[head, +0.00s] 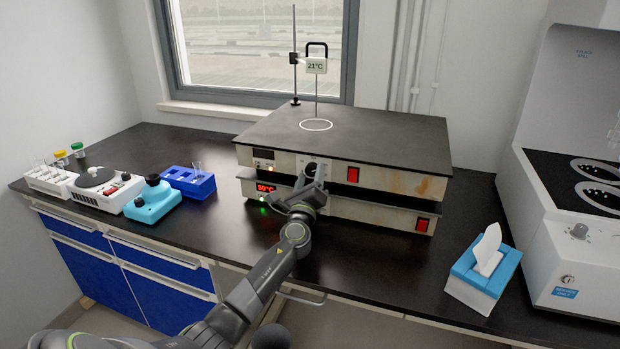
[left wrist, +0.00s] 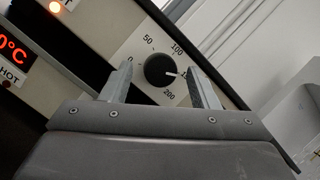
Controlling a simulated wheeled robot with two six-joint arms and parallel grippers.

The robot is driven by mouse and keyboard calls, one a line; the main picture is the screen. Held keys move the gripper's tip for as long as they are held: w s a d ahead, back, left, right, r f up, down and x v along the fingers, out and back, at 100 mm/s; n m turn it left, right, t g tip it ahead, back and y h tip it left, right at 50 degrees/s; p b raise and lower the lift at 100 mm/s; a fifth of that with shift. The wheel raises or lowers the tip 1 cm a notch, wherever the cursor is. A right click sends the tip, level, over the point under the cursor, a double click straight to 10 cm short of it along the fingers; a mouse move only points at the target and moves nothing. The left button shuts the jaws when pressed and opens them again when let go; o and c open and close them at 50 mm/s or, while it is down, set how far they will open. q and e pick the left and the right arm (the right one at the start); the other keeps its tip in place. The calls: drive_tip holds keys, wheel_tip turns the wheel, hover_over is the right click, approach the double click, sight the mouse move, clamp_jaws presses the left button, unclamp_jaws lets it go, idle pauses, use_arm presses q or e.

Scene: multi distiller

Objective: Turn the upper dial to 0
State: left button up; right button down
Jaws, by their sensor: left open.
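The upper dial (left wrist: 160,70) is a round black knob on a pale panel, marked 0, 50, 100 and 200. Its white pointer aims right, near a mark partly hidden by a finger, between 100 and 200. The dial is on the front of the upper heating unit (head: 400,182), where my gripper mostly covers it in the head view. My left gripper (head: 313,178) is open in front of it. In the left wrist view its fingers stand on both sides of the dial; contact is unclear. My right gripper is not in view.
The lower unit (head: 375,213) has a red 50°C display (head: 265,187) and a red switch (head: 422,224). A tissue box (head: 484,268) stands at right. A blue rack (head: 190,182) and small devices are at left. The front counter between is clear.

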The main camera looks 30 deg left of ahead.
use_arm(q)
drive_tip(key=c, duration=1)
drive_tip(key=shift+n, duration=0.3)
